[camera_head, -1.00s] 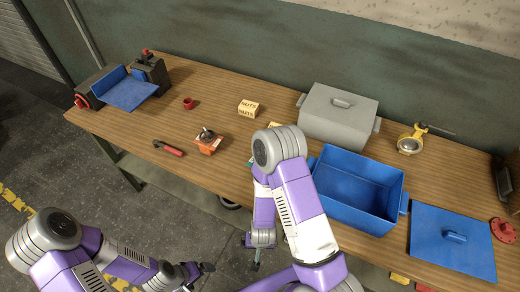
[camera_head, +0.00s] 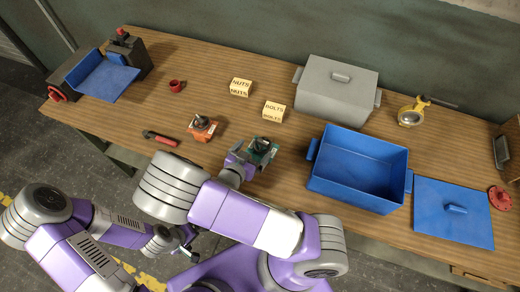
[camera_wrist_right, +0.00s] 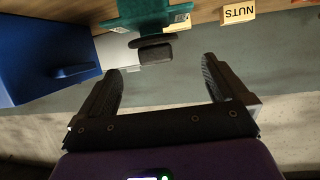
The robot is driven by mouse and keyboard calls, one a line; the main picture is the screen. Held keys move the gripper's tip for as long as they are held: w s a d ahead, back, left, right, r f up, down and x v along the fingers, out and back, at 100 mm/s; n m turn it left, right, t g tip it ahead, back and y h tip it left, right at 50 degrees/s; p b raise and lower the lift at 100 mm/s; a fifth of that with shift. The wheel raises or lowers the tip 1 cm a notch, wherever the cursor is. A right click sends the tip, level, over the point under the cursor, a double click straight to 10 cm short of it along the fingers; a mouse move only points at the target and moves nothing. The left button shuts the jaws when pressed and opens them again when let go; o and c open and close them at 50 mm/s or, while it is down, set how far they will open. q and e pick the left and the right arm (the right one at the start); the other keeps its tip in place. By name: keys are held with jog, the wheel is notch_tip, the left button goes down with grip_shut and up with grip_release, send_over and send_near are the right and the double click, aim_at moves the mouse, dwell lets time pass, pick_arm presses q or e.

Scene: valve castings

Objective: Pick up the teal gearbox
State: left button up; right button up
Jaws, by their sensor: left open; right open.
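The teal gearbox (camera_head: 264,148), with a dark round part on top, stands on the wooden table near its front edge, left of the open blue crate. It also shows at the top of the right wrist view (camera_wrist_right: 150,14), with its dark part (camera_wrist_right: 154,48) pointing toward the gap between the fingers. My right gripper (camera_head: 246,164) is just in front of the gearbox, partly hidden by my arm. In the wrist view its fingers (camera_wrist_right: 160,72) are apart, with nothing between them. My left gripper (camera_head: 190,252) is open and low, off the table's front edge.
An orange gearbox-like part (camera_head: 202,129) and a red-handled tool (camera_head: 160,138) lie to the left. The blue crate (camera_head: 318,185) stands close on the right. BOLTS (camera_head: 273,112) and NUTS (camera_head: 240,88) boxes and a grey lidded bin (camera_head: 335,90) are behind.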

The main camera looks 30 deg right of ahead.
aim_at(261, 144)
jog(key=shift+w+d+f, duration=0.1)
jog(key=shift+d+f, duration=0.1)
jog(key=shift+d, duration=0.25)
jog(key=x, duration=0.6)
jog(key=shift+d, duration=0.1)
jog(key=shift+c, duration=0.5)
grip_shut()
